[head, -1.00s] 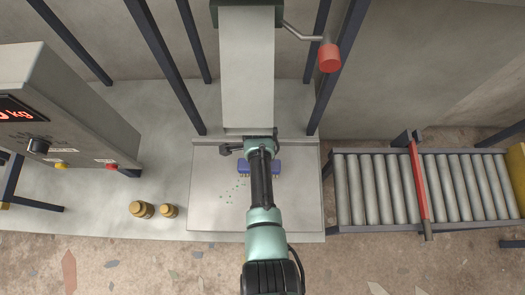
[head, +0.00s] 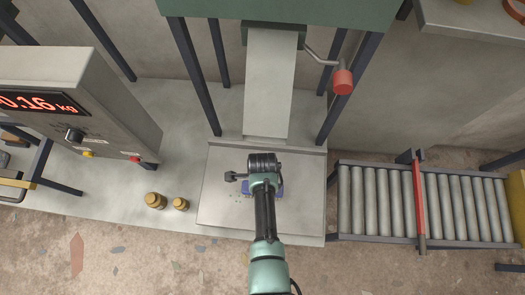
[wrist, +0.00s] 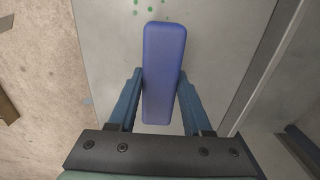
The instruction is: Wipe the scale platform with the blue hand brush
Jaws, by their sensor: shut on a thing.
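The scale platform (head: 305,200) is a flat grey metal plate below the chute. The blue hand brush (wrist: 163,60) is a long rounded block between the fingers of my gripper (wrist: 160,85) in the wrist view. My gripper is shut on it. In the head view only a bit of the brush (head: 250,194) shows at my arm, which hides the rest. The brush is over the platform; whether its underside touches cannot be told. A few green specks (wrist: 150,9) lie on the platform beyond the brush's far end.
A grey scale console (head: 85,105) at the left displays 0.16 kg. Two brass weights (head: 165,202) stand left of the platform. A roller conveyor (head: 380,205) with a red bar is at the right. A chute (head: 270,85) and dark posts stand behind the platform.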

